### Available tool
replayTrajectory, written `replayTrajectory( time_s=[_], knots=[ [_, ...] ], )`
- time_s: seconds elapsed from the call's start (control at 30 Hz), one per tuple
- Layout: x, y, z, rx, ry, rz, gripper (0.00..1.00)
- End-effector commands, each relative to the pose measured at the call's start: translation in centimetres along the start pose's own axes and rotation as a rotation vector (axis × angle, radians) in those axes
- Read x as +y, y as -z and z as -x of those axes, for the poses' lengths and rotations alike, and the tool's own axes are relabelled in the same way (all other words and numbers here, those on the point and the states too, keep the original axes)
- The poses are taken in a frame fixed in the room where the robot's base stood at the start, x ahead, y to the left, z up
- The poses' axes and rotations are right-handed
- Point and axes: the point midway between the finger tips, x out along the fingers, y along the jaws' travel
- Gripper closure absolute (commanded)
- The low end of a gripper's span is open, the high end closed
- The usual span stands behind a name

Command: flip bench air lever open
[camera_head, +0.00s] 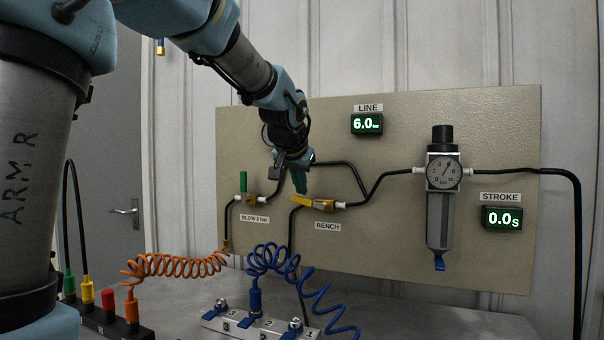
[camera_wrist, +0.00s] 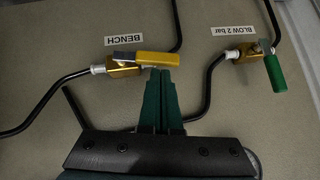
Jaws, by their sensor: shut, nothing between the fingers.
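The BENCH valve is a small brass body (camera_head: 325,205) on the panel, with a yellow lever (camera_head: 302,200) reaching left from it, roughly along the line of the pipe. In the wrist view the yellow lever (camera_wrist: 158,58) reaches right from the brass body (camera_wrist: 124,68). My gripper (camera_head: 300,191) has dark green fingers and is just above the lever in the head view. In the wrist view its fingertips (camera_wrist: 159,72) are shut together, empty, right at the lever's edge. I cannot tell whether they touch it.
The BLOW 2 bar valve with an upright green lever (camera_head: 243,182) is close on the left. Black hoses run across the panel (camera_head: 480,130). A regulator with a gauge (camera_head: 443,172) hangs at right. Orange (camera_head: 175,264) and blue (camera_head: 270,258) coiled hoses stand below. The LINE display (camera_head: 367,124) reads 6.0.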

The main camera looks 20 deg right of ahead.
Motion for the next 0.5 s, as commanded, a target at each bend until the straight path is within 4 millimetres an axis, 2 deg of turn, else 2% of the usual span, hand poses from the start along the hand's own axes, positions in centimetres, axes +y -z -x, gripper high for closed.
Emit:
replayTrajectory(
  time_s=[0.33,0.5],
  knots=[
    [-0.03,-0.13,-0.13,0.0,0.0,0.001,1.0],
    [-0.14,-0.88,-0.86,-0.001,0.001,0.002,1.0]
  ],
)
